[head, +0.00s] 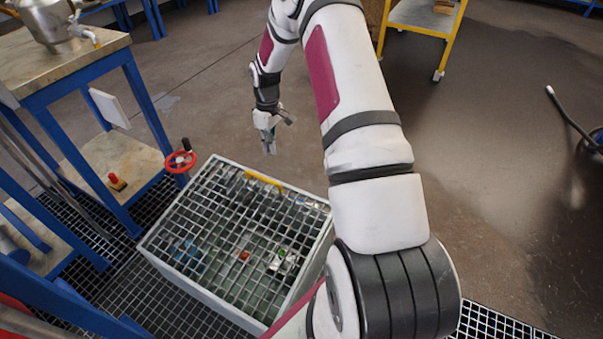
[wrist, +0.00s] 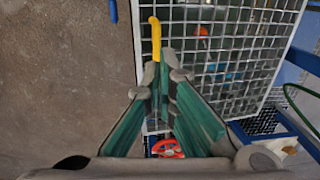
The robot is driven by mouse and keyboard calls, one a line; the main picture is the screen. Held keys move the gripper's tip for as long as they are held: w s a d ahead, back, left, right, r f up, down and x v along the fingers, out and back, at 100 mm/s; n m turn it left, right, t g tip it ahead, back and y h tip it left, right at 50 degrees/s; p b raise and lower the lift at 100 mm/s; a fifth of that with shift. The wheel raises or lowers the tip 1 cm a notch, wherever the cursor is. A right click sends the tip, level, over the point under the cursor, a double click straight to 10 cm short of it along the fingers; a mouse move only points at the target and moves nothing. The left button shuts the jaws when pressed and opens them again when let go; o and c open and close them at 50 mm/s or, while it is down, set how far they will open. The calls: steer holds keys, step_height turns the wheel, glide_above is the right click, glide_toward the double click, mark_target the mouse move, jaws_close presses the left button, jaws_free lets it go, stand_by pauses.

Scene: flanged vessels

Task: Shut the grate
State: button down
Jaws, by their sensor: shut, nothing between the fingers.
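The grate (head: 222,215) is a metal grid lying across the top of a pale grey box and looks level with its rim (head: 178,284). A yellow handle (head: 264,181) sits at the grate's far edge. My gripper (head: 270,147) is shut and empty, pointing down just beyond that far edge, apart from the handle in the head view. In the wrist view, the fingertips (wrist: 163,72) overlap the picture of the grate's edge, just below the yellow handle (wrist: 155,38). The grate (wrist: 225,62) fills the upper right there. My arm hides the box's right side.
Small coloured items, one orange (head: 243,256), show through the grid. A red handwheel (head: 180,161) stands at the box's left corner, near a blue-framed bench (head: 85,62). A yellow-framed cart (head: 422,18) is at the back. Floor beyond the box is clear.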

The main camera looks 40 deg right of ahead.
steer(key=b, duration=0.5)
glide_above(278, 189)
steer(key=a, duration=0.2)
step_height(278, 189, down, 14)
steer(key=shift+s+d+r, duration=0.1)
steer(key=shift+s+d, duration=0.05)
steer(key=shift+y, duration=0.5)
steer(key=f+b, duration=0.1)
steer(key=f, duration=0.1)
steer(key=d+f+b, duration=0.1)
steer(key=f, duration=0.1)
steer(key=f+b, duration=0.1)
steer(key=f, duration=0.2)
steer(key=shift+w+d+f, duration=0.1)
steer(key=shift+w+d, duration=0.2)
steer(key=shift+d, duration=0.1)
steer(key=shift+d+f+b, duration=0.1)
steer(key=shift+f+b, duration=0.1)
steer(key=shift+b, duration=0.1)
